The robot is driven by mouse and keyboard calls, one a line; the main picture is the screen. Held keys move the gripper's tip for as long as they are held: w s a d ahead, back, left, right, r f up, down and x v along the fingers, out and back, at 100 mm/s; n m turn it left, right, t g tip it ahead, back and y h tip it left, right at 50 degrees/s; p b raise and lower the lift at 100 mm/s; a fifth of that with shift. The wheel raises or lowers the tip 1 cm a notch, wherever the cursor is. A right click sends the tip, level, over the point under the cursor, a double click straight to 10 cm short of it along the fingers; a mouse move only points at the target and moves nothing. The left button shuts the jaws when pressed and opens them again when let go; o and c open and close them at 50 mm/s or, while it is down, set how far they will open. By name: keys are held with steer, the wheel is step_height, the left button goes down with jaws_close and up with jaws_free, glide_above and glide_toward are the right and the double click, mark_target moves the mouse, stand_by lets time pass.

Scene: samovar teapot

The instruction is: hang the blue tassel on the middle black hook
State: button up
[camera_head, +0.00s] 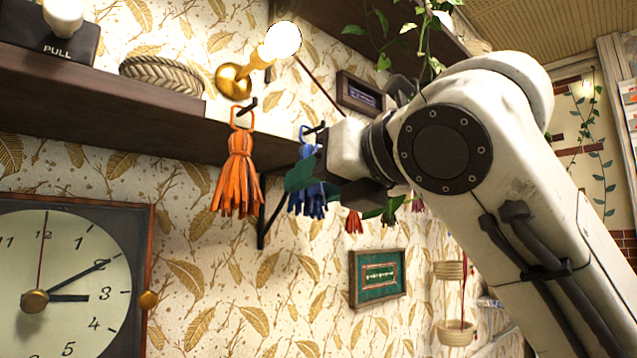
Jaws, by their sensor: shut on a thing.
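The blue tassel (308,198) is at the middle of the view, its strands hanging down and its upper part partly covered by my gripper. My gripper (302,178), with dark green fingers, is shut on the blue tassel. The tassel's loop shows above the fingers, close to a black hook (314,129); I cannot tell whether the loop is around the hook or only in front of it. An orange tassel (237,178) hangs by its loop from another black hook (247,104) to the left.
A dark wooden shelf (120,110) with a woven basket (160,75) runs at the upper left. A lit wall lamp (281,41) is above the hooks. A red tassel (354,222) hangs farther back. A clock (70,280) and a green framed picture (378,276) are lower.

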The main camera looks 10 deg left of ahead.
steer(key=o, duration=1.2)
steer(key=b+v, duration=0.1)
steer(key=v, duration=0.9)
steer(key=shift+s+d, duration=0.25)
steer(key=shift+d, duration=0.05)
steer(key=shift+r, duration=0.1)
